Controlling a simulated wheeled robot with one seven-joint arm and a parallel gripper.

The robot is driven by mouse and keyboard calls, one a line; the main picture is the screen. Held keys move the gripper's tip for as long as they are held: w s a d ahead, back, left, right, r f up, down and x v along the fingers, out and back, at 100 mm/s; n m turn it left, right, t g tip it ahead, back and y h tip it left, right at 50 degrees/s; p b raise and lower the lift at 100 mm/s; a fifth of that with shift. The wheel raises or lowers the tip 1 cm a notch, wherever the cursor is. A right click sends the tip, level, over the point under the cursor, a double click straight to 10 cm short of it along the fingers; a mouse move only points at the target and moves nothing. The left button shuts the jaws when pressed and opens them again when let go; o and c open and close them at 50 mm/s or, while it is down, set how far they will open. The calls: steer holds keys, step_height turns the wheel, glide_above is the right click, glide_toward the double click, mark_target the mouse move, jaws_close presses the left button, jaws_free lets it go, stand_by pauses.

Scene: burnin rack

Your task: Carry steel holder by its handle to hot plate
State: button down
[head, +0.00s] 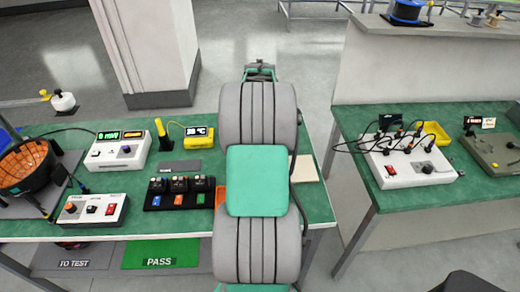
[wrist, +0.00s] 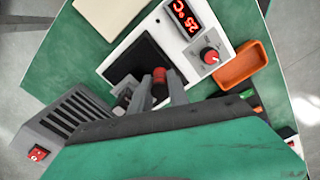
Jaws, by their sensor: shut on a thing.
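The hot plate (wrist: 120,72) is a white unit with a black square top, a red "25 °C" display and a red knob. It shows in the wrist view; in the head view my arm covers that spot. My gripper (wrist: 158,90) is over the edge of the black top, its fingers shut on a dark red, round-ended handle (wrist: 160,76). A small grey metal part beside the left finger (wrist: 122,98) may be the steel holder's body. Most of the holder is hidden by my gripper, and I cannot tell whether it touches the plate.
An orange tray (wrist: 240,66) lies right of the hot plate. A grey vented box (wrist: 72,122) with a red switch stands at lower left. A cream sheet (wrist: 108,14) lies behind. In the head view, instruments (head: 122,150) crowd the left bench; a gap separates the right bench (head: 375,232).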

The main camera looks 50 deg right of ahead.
steer(key=shift+w+d+f, duration=0.1)
steer(key=shift+f, duration=0.8)
steer(key=shift+w+d+f, duration=0.1)
steer(key=shift+f, duration=0.8)
steer(key=shift+f, duration=0.1)
steer(key=shift+f, duration=0.15)
steer(key=c, duration=1.3)
jaws_free()
steer(key=shift+o, duration=0.2)
